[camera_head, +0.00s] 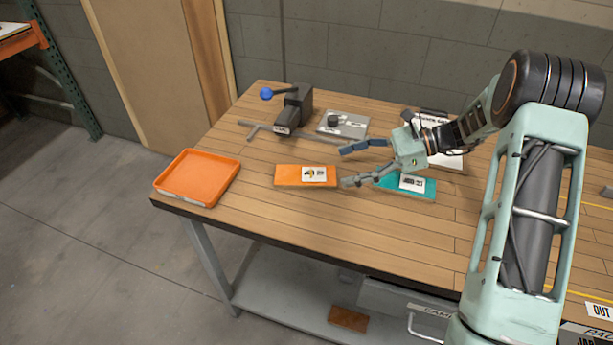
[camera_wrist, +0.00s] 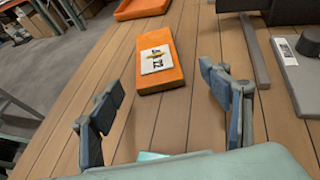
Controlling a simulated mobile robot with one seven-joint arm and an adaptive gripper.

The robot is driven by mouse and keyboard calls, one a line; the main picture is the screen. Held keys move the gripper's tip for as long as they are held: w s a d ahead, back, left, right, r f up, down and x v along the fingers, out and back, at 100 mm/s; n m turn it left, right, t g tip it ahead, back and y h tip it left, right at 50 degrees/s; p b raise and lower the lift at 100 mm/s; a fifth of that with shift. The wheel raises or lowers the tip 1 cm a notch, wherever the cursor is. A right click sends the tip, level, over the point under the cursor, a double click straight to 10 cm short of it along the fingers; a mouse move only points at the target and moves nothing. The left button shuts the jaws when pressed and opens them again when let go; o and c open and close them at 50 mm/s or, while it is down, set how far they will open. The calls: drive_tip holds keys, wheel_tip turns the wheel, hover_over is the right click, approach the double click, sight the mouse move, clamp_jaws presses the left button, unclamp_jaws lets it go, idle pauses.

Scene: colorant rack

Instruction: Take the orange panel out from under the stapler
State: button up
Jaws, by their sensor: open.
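The orange panel (camera_head: 287,175) lies flat on the wooden bench, with a white label bearing a small yellow and dark mark near its right end. Nothing is seen standing on it, and I cannot make out a stapler for certain in either view. My gripper (camera_head: 344,167) is open and empty, just right of the panel, with its fingers pointing toward it. In the wrist view the panel (camera_wrist: 174,82) lies ahead of the open fingers (camera_wrist: 165,115), apart from them.
An orange tray (camera_head: 197,178) sits at the bench's left corner. A dark device with a blue knob (camera_head: 294,107) and a grey plate (camera_head: 342,125) stand behind the panel. A teal panel (camera_head: 423,191) lies partly below my gripper. Bare wood is in front.

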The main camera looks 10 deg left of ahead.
sight(309, 173)
drive_tip(key=x, duration=0.4)
drive_tip(key=shift+s+a, duration=0.2)
drive_tip(key=shift+a, duration=0.3)
drive_tip(key=x, duration=0.4)
drive_tip(key=shift+s+a+r, duration=0.2)
drive_tip(key=shift+r, duration=0.1)
drive_tip(key=c, duration=1.4)
drive_tip(key=shift+r, duration=0.15)
